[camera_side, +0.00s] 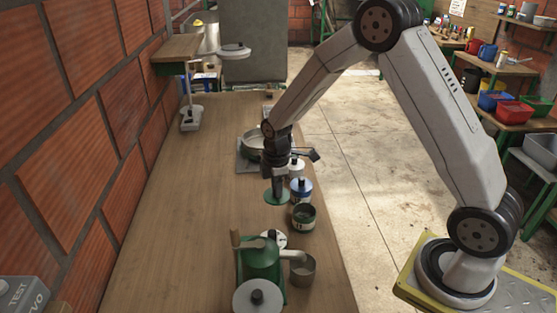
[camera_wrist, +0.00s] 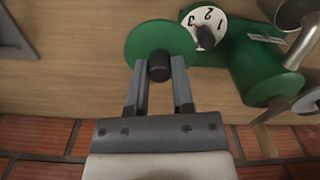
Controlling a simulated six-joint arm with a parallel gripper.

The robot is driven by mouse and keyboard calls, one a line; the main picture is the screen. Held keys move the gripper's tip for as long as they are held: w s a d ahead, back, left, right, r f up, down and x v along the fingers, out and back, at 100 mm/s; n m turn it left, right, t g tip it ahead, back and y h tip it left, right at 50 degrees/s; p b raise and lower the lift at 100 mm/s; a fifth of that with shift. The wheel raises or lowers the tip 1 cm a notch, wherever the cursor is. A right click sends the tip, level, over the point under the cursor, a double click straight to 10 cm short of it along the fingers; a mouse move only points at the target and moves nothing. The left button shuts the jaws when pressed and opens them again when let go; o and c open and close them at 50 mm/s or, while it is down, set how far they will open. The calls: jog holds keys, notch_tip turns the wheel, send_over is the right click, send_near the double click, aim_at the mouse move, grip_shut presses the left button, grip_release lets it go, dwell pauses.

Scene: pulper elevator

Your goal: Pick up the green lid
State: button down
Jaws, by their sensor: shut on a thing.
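The green lid (camera_wrist: 143,40) is a round disc with a dark knob (camera_wrist: 159,66) in the wrist view. My gripper (camera_wrist: 160,66) is shut on that knob, with one grey finger on each side of it. In the side view the lid (camera_side: 270,198) shows as a small green disc below my gripper (camera_side: 277,190). I cannot tell for sure whether it is clear of the table. A small dark green open pot (camera_side: 303,217) stands just to the right of the lid.
A green machine (camera_side: 260,262) with a numbered dial (camera_wrist: 204,27) stands close by at the table's front. A metal cup (camera_side: 302,270) sits at its right. The table's left side (camera_side: 165,210) is clear.

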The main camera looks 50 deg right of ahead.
jog(key=shift+s+a+r, duration=0.1)
jog(key=shift+s+r, duration=0.2)
jog(key=shift+s, duration=0.35)
jog(key=shift+s+r, duration=0.3)
jog(key=shift+s, duration=0.35)
jog(key=s+d, duration=0.3)
jog(key=d, duration=0.3)
jog(key=shift+m, duration=0.3)
jog(key=shift+a, duration=0.1)
notch_tip(320, 180, down, 6)
dwell(0.6)
jog(key=shift+f, duration=0.3)
dwell(1.9)
